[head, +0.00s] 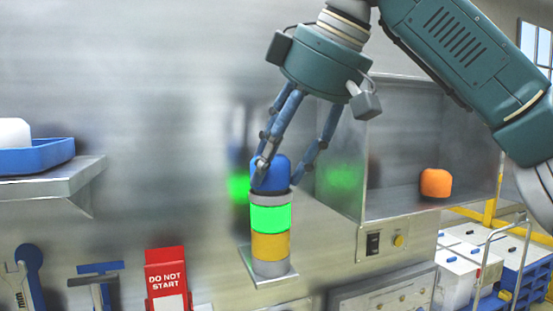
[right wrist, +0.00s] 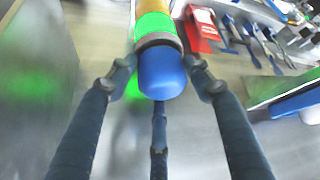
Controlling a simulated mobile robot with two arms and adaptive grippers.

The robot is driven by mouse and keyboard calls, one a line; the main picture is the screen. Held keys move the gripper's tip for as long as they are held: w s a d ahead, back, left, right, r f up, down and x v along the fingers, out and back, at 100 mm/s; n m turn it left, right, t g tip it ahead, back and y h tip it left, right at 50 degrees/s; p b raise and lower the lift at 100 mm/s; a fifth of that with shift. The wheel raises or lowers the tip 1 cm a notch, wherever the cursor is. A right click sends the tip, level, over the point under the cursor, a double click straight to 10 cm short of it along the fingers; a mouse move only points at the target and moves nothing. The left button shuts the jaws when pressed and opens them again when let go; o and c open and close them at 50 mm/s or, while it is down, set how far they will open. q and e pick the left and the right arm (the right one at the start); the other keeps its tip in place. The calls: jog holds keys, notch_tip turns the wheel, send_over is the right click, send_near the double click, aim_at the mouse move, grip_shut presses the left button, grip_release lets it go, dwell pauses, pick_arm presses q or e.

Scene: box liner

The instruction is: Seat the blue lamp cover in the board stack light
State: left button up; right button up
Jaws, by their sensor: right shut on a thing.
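The blue lamp cover (head: 270,174) is a rounded dome at the top of the stack light (head: 270,246), which has a lit green section, a yellow section and grey rings on a small square base. My right gripper (head: 272,176) comes down from above with its fingers around the cover, shut on it. In the right wrist view the blue cover (right wrist: 161,73) lies between the fingertips (right wrist: 163,78), against a dark grey ring above the green section. The cover looks upright and in line with the stack. Whether it is fully down in the ring, I cannot tell. My left gripper is not in view.
An open metal box (head: 375,150) with an orange rounded block (head: 435,183) stands right of the stack light. A shelf (head: 70,184) with a blue tray (head: 40,157) is at the left. A red "DO NOT START" sign (head: 166,278) and hanging tools are below it.

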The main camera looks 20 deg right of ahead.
jog(key=shift+s+f+b, duration=0.1)
jog(key=shift+f+b, duration=0.3)
jog(key=shift+f, duration=0.25)
jog(key=o, duration=1.2)
jog(key=shift+d, duration=0.1)
jog(key=v, duration=1.1)
jog(key=shift+r, duration=0.45)
jog(key=shift+f, duration=0.1)
